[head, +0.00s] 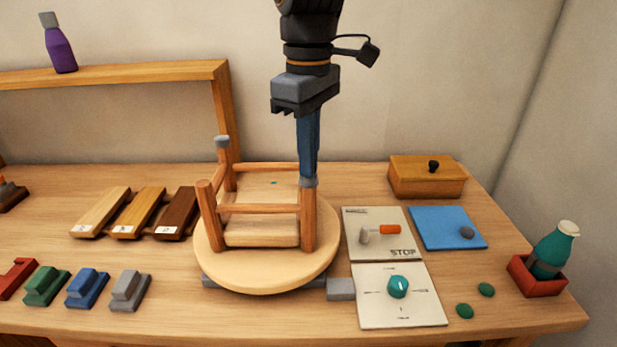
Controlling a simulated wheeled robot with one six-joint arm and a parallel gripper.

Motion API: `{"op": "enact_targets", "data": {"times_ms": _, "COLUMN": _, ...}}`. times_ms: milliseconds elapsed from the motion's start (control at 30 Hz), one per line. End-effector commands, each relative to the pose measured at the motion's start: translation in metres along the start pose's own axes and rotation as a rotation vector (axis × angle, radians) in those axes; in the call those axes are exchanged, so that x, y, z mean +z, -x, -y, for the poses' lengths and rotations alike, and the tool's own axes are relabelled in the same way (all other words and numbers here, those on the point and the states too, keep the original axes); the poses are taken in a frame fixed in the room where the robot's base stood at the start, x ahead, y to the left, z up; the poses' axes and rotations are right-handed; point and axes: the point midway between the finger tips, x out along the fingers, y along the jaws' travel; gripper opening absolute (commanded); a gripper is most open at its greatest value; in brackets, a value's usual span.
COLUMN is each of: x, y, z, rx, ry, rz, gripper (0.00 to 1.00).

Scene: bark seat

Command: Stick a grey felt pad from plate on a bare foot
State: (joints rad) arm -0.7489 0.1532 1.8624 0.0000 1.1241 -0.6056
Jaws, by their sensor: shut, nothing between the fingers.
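A round wooden stool (218,262) lies upside down with its legs up. The near left foot (204,184) is bare wood. The far left foot (222,139) has a grey pad on top. The near right foot carries a grey pad (309,183). My gripper (308,176) points straight down with its blue fingers shut and empty, its tips at or just above that pad; I cannot tell if they touch. The fourth foot is hidden behind the fingers. One grey felt pad (467,232) lies on the blue plate (436,222) at the right.
A STOP panel (357,220) with an orange-handled lever and a dial panel (375,312) lie right of the stool. Behind are a lidded wooden box (426,180) and, at right, a green bottle (555,250) in a red holder. Wood samples (140,208) and coloured blocks (88,287) lie left.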

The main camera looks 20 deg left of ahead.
Motion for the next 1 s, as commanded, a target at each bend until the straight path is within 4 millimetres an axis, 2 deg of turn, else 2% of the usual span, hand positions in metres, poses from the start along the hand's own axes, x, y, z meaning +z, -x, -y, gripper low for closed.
{"op": "enact_targets", "data": {"times_ms": 233, "x": 0.002, "y": 0.002, "z": 0.001, "rx": -0.005, "ry": 0.000, "rz": 0.007, "gripper": 0.00}}
{"op": "enact_targets", "data": {"times_ms": 1000, "x": 0.001, "y": 0.058, "z": 0.001, "rx": -0.001, "ry": -0.001, "rz": 0.002, "gripper": 0.00}}
